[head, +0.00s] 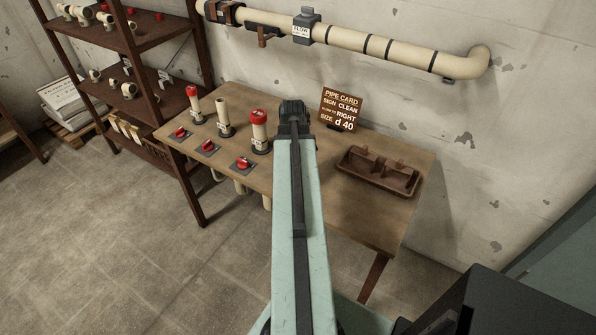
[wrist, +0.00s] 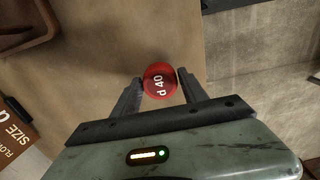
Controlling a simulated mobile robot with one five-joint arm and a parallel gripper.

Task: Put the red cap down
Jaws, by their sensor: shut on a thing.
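A red cap marked d 40 (wrist: 160,82) sits between the two jaws of my gripper (wrist: 158,88) in the wrist view. My gripper is shut on it, with bare tabletop in view behind. The height of the cap above the wood cannot be told. In the head view my gripper (head: 293,112) is over the wooden table (head: 345,215), between the right stub and the pipe card; the held cap is hidden there. The left stub (head: 193,108) and right stub (head: 260,135) have red tops. The middle stub (head: 223,118) has no red top.
The pipe card (head: 340,108) reads clean, flow to right, d 40. A brown divided tray (head: 378,175) lies at the table's right. Red valve handles (head: 244,163) stand before the stubs. A shelf rack (head: 150,95) is at left; a pipe (head: 380,48) runs along the wall.

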